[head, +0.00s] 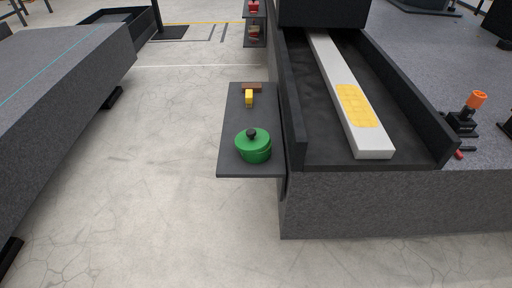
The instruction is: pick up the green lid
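The green lid (250,138) has a dark round knob on top. It sits on a green pot (258,155), which stands near the front end of a narrow dark shelf (232,168). The shelf is beside a granite bed. Neither of my grippers is in the head view, and nothing touches the lid.
A yellow and brown item (249,97) lies behind the pot on the shelf. To the right, the granite bed (390,200) has a dark channel holding a pale bar (345,105) with a yellow patch. An orange-topped device (474,103) stands far right. Another granite bed (60,90) is left; open floor lies between.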

